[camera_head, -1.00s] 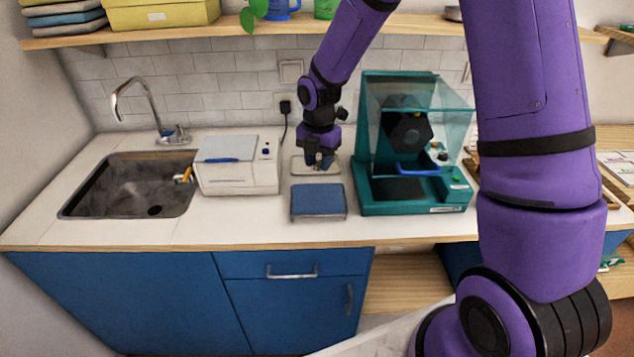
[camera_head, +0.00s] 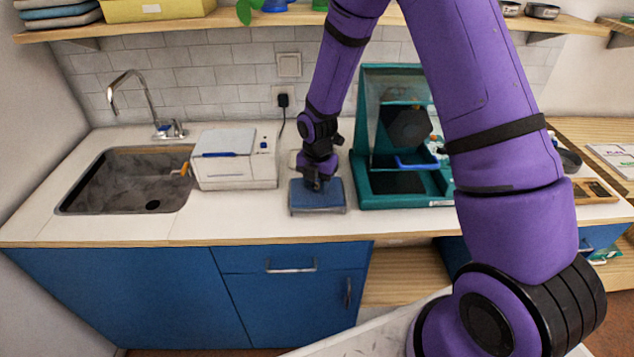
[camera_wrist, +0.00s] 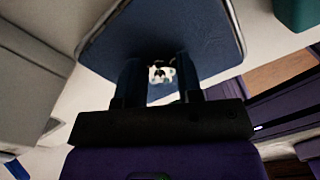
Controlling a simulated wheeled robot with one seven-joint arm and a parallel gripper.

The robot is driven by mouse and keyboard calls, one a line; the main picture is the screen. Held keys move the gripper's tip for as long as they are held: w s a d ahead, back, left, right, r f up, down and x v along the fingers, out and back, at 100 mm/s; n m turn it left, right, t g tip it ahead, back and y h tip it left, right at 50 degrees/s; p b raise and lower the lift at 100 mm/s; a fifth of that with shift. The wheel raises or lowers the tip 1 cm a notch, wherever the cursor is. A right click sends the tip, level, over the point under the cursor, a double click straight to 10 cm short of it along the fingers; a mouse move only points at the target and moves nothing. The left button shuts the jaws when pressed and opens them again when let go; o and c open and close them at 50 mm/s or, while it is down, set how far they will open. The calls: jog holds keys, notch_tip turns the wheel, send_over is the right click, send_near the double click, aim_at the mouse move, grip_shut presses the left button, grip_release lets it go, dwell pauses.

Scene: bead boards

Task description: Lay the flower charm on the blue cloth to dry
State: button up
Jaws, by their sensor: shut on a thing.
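My gripper (camera_head: 317,184) is over the blue cloth (camera_head: 318,201), which lies on a small low stand on the counter. In the wrist view the two dark fingers (camera_wrist: 160,82) are shut on a small white piece with dark marks, the flower charm (camera_wrist: 160,74). The blue cloth (camera_wrist: 205,35) spreads out behind it. The fingers hide part of the charm, and I cannot tell whether it touches the cloth. The charm cannot be made out in the head view.
A white machine (camera_head: 235,170) stands left of the cloth, and a teal machine with a clear cover (camera_head: 400,203) stands close on the right. A sink (camera_head: 125,180) with a faucet is further left. A shelf (camera_head: 190,26) runs above. The counter in front is clear.

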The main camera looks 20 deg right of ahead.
aim_at(317, 185)
jog(key=shift+f, duration=0.15)
jog(key=o, duration=0.9)
notch_tip(317, 185, up, 12)
jog(key=shift+r, duration=0.2)
dwell(0.3)
